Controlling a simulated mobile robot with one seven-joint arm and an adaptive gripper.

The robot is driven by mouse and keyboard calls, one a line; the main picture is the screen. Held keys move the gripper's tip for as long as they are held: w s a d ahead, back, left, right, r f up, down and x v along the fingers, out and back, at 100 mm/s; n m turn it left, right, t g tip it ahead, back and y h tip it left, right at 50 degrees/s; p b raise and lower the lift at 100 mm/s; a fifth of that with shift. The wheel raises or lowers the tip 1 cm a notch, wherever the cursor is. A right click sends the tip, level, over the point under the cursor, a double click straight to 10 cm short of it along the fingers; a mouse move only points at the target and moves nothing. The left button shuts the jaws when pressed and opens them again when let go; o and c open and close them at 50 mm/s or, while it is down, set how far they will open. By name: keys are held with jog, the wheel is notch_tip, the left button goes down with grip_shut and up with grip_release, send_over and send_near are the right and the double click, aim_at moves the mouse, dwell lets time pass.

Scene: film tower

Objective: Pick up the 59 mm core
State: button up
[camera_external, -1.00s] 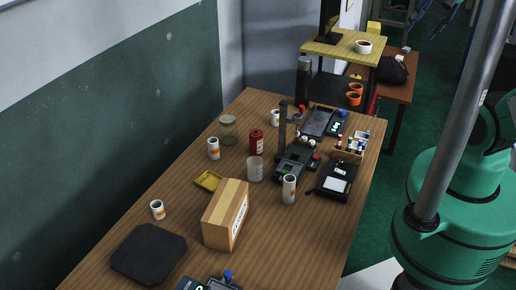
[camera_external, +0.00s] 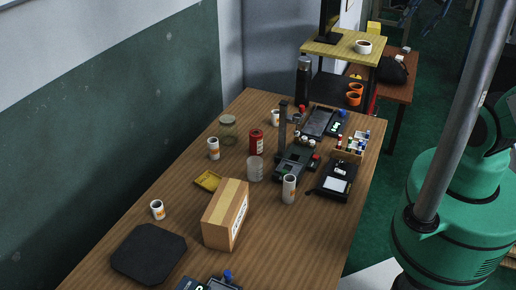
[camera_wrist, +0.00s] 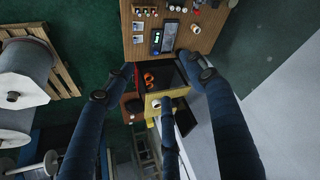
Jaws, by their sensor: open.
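Several white cylinders with orange markings, which look like cores, stand upright on the wooden table (camera_external: 130,228) in the external view.
A cardboard carton (camera_external: 225,215), black pad (camera_external: 148,253), yellow tray (camera_external: 208,180), red can (camera_external: 256,142), clear cup (camera_external: 255,169) and dark device with a post (camera_external: 295,160) crowd the table. A yellow-topped stand (camera_external: 340,47) is behind. The wrist view shows a large roll (camera_wrist: 27,62) at left.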

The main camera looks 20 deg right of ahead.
jog(key=w+a+f+n+g+y+b, duration=0.1)
jog(key=w+a+f+n, duration=0.15)
jog(key=w+a, duration=0.9)
jog(key=w+a+f+n+g+y+b, duration=0.1)
jog(key=w+a+f+n+b, duration=0.15)
jog(key=w+a, duration=0.9)
jog(key=w+a+f+n, duration=0.1)
jog(key=a+f, duration=0.3)
jog(key=a, duration=0.4)
jog(key=w+a+f+n+g, duration=0.1)
jog(key=a+f, duration=0.4)
jog(key=a, duration=0.2)
jog(key=w+a+f+n, duration=0.1)
jog(key=a+f, duration=0.3)
jog(key=a, duration=0.4)
jog(key=n+g+b, duration=0.1)
jog(key=n+b, duration=0.2)
jog(key=n, duration=0.1)
send_over(158, 210)
jog(key=w+d, duration=0.1)
jog(key=d, duration=0.1)
jog(key=s+d+f+x, duration=0.1)
jog(key=s+d+x, duration=0.15)
jog(key=x, duration=1.15)
jog(key=s+d+x, duration=0.1)
jog(key=d+x, duration=0.2)
jog(key=x, duration=1.1)
jog(key=shift+w+a+f+g+h, duration=0.2)
jog(key=shift+a+f+g+h, duration=0.1)
jog(key=shift+a+f, duration=0.05)
